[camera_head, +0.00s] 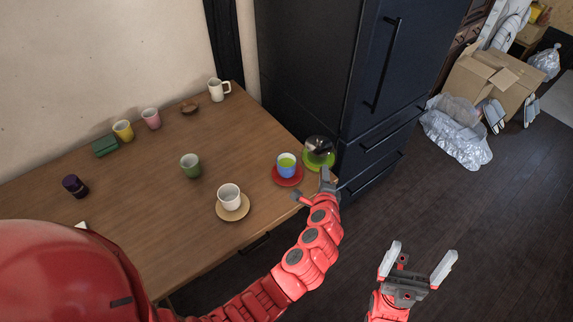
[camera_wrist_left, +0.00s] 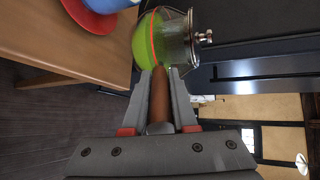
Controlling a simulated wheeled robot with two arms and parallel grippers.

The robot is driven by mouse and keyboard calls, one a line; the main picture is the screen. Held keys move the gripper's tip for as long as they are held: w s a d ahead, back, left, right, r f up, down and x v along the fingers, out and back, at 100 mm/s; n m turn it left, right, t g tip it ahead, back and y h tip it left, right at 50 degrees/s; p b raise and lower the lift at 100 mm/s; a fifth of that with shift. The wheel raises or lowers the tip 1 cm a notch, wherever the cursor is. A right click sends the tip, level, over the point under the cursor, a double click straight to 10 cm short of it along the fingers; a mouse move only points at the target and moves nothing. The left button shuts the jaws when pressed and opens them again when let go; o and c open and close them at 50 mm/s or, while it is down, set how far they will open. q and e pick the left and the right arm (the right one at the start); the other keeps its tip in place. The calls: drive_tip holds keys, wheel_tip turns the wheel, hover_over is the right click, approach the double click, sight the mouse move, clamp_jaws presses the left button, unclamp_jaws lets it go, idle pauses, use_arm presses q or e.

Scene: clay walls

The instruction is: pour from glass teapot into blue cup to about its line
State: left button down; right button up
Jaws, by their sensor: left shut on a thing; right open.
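The glass teapot (camera_head: 318,152) is at the table's right end, beside the fridge, with green liquid inside. In the left wrist view the teapot (camera_wrist_left: 150,42) shows an orange band and a lid with a metal knob. My left gripper (camera_head: 326,180) is shut on its brown handle (camera_wrist_left: 160,95). The blue cup (camera_head: 280,170) stands upright on a red saucer (camera_head: 290,182), just left of the teapot, with green liquid in it. Its line cannot be made out. I see no stream between them. My right gripper (camera_head: 422,256) is open and empty, off the table over the floor.
A white cup (camera_head: 228,196) on a tan saucer and a green cup (camera_head: 190,166) stand left of the blue cup. Several more cups and small items line the wall side. The dark fridge (camera_head: 375,90) rises close to the teapot. The floor around my right gripper is clear.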

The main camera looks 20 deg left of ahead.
use_arm(q)
wheel_tip(320, 180, up, 2)
drive_tip(key=shift+r+p, duration=0.1)
drive_tip(key=shift+p, duration=0.4)
wheel_tip(320, 180, down, 4)
drive_tip(key=b, duration=0.3)
wheel_tip(320, 180, up, 7)
drive_tip(key=p, duration=0.6)
drive_tip(key=shift+a, duration=0.1)
